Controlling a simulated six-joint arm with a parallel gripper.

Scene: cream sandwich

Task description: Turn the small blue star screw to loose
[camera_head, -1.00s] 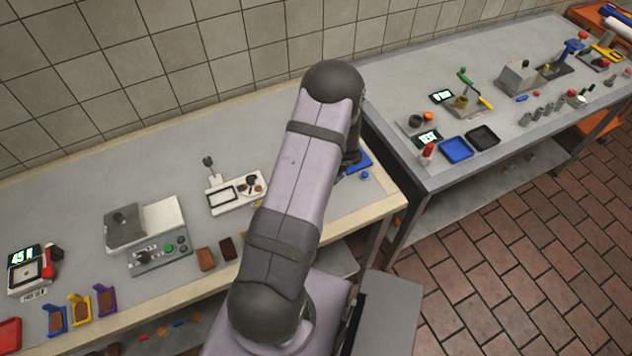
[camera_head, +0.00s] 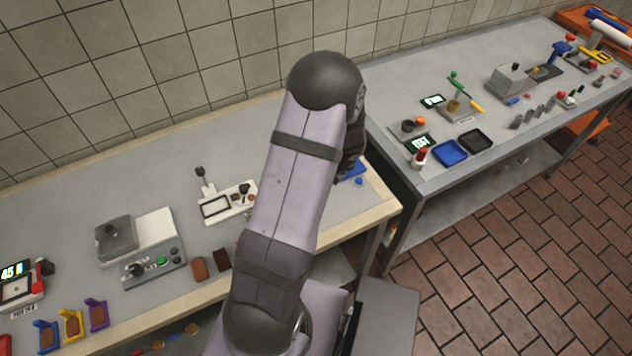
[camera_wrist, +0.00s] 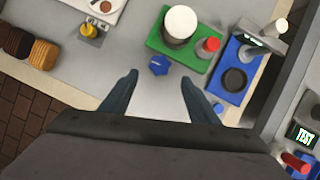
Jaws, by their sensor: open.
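The small blue star screw (camera_wrist: 159,65) shows in the wrist view, at the near edge of a green plate, beyond and between my fingertips. In the head view my gripper is hidden behind my arm. The screw's turned state cannot be told.
The green plate (camera_wrist: 196,63) bears a white-topped cylinder (camera_wrist: 181,22) and a red knob (camera_wrist: 209,46), close beyond the screw. A blue tray (camera_wrist: 243,50) with a dark disc stands to the right. A small yellow item (camera_wrist: 92,30) stands left. Bare tabletop lies between my fingers.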

